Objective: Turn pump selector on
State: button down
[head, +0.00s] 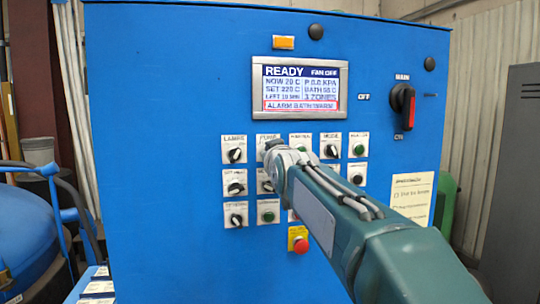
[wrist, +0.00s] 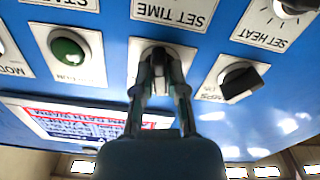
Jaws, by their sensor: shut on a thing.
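The pump selector (wrist: 157,57) is a small black knob on a white plate, on the blue panel (head: 180,90). Its plate, labelled PUMP, shows in the head view in the top row, right of the lamps knob (head: 235,155). My gripper (wrist: 159,85) is shut on this knob, one finger on each side. In the head view my gripper (head: 275,148) covers the knob and most of its plate. The knob's exact angle is hard to tell. The wrist view is upside down.
The lamps knob (wrist: 241,80) and a green button (wrist: 68,47) sit close on either side. The set time plate (wrist: 172,10) is below on the panel. A lit screen (head: 299,87) reads READY. A red stop button (head: 298,240) and a main switch (head: 403,107) are also on the panel.

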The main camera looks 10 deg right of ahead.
jog(key=m, duration=0.4)
jog(key=shift+f, duration=0.1)
jog(key=m, duration=0.4)
jog(key=shift+d+m, duration=0.1)
jog(key=shift+m, duration=0.2)
jog(key=shift+f, duration=0.1)
jog(key=c, duration=0.7)
grip_release()
jog(key=s, duration=1.2)
